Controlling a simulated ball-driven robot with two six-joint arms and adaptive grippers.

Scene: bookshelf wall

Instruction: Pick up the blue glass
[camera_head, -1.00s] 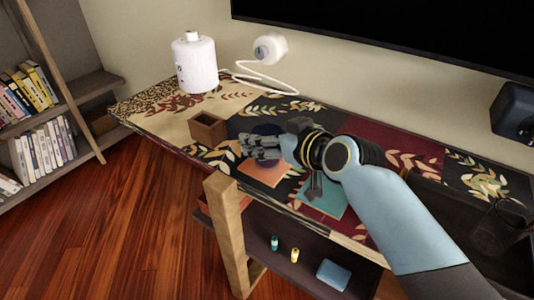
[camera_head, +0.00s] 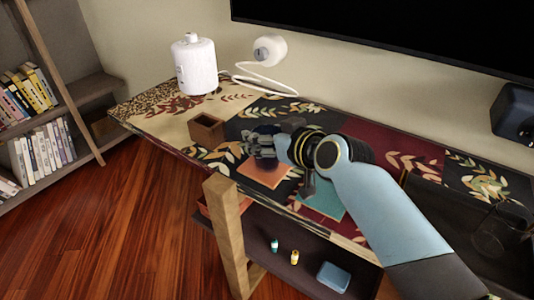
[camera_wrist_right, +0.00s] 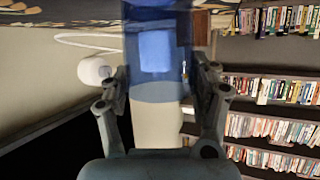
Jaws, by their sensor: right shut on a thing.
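The blue glass (camera_wrist_right: 158,50) is a see-through blue tumbler. In the right wrist view it stands between the two fingers of my right gripper (camera_wrist_right: 160,85), which is shut on it. In the head view my right gripper (camera_head: 257,146) is over the patterned table, beside the small wooden box. There the glass is mostly hidden by the fingers and hard to make out against the dark cloth. I cannot tell from these views whether its base touches the table. My left gripper is not in view.
The wooden box (camera_head: 207,130) is just left of my gripper. A white lamp-like canister (camera_head: 195,65) stands behind it. Orange (camera_head: 264,173) and teal (camera_head: 321,203) squares lie in front. A dark tray (camera_head: 450,215) is at right, and a large black screen (camera_head: 400,35) hangs behind.

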